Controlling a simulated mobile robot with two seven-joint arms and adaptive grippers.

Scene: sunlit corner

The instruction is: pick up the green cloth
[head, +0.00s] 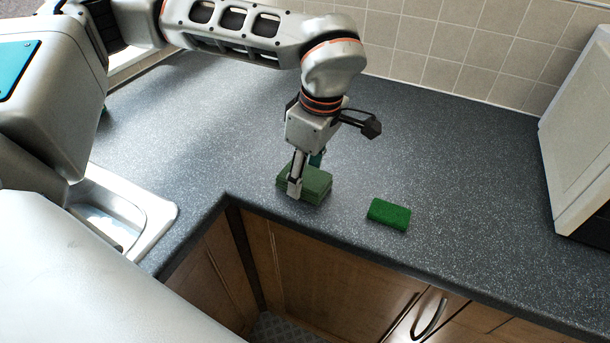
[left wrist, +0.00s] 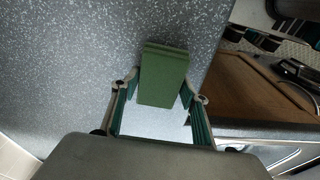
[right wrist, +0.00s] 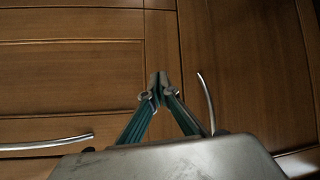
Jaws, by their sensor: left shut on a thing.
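The green cloth (head: 318,183) is a folded, dull green block on the dark speckled counter near its inner corner. My left gripper (head: 305,176) comes down over it from above, with one finger on its near side and the other on its far side. It is shut on the cloth, which shows between the two fingers in the left wrist view (left wrist: 163,78). I cannot tell any gap between cloth and counter. My right gripper (right wrist: 158,82) shows in the right wrist view only; its fingertips meet and hold nothing, facing wooden cupboard doors.
A bright green sponge (head: 389,214) lies to the right of the cloth near the counter's front edge. A metal sink (head: 125,212) is at the left, a white appliance (head: 580,130) at the right. The counter (head: 460,180) between sponge and appliance is clear.

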